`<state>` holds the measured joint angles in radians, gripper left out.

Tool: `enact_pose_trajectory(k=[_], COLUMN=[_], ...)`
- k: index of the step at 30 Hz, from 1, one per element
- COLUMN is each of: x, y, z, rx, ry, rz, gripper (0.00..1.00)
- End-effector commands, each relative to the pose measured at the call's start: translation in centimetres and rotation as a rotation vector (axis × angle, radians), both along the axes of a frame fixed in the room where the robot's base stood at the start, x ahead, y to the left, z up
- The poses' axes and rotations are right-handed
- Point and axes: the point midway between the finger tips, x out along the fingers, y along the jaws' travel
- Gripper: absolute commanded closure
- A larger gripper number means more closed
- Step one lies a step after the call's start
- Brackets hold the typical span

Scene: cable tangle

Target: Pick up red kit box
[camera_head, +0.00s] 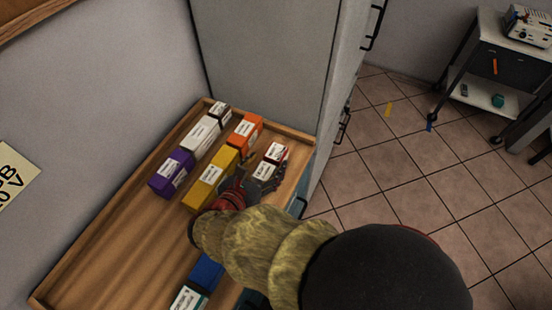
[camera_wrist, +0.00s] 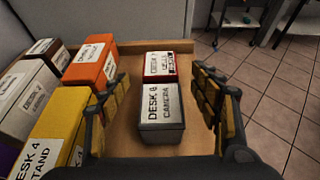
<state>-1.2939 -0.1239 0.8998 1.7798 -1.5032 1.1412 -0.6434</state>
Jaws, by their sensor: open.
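The red kit box (camera_head: 277,152) stands in the far right part of the wooden tray (camera_head: 110,245). My gripper (camera_wrist: 161,84) is open, with one padded finger on each side of the two boxes in the picture. Nothing is held. In the head view my gripper (camera_head: 262,184) is at the grey box, nearer to me than the red box; contact cannot be told.
Left of my gripper stand a yellow box (camera_head: 211,180) and an orange box (camera_head: 245,132), then white (camera_head: 200,136), purple (camera_head: 171,173) and dark brown (camera_head: 220,112) boxes. A blue box (camera_head: 206,272) lies nearer. A grey cabinet (camera_head: 265,60) rises behind the tray.

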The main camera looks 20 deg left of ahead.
Motion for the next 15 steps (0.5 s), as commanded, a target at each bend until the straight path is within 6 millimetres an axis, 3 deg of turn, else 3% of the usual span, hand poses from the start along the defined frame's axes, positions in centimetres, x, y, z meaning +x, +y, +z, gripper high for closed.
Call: enact_pose_trajectory(k=[15], x=[5.7], y=[-0.5], z=[-2.7], rx=[0.004], ry=[0.002], rz=[-0.007], gripper=[0.37])
